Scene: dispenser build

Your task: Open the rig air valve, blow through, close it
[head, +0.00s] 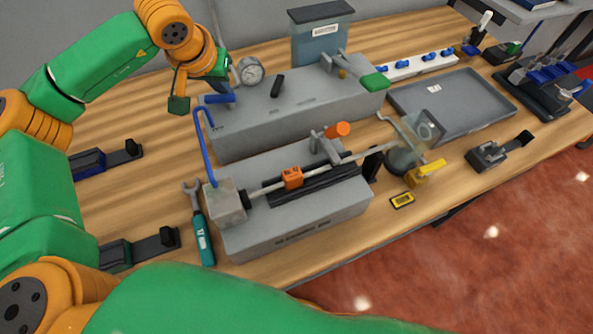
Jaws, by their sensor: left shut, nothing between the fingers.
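A grey rig box (300,112) stands at the back of the bench. At its left end is a short blue lever (221,98), which looks like the air valve's handle. A blue tube (206,150) runs from there down to a grey block (226,203) on the front rig. A round gauge (250,70) stands behind the lever. My left gripper (179,104) is shut and empty, pointing down just left of the blue lever, apparently apart from it. Its wrist hides part of the valve area. My right gripper is not in view.
The front rig (300,228) carries a rod with an orange clamp (292,178). A teal-handled wrench (203,238) lies to its left. A clear cup (408,155), yellow clip (425,172) and grey tray (452,102) are to the right. Bare wood shows left of the rigs.

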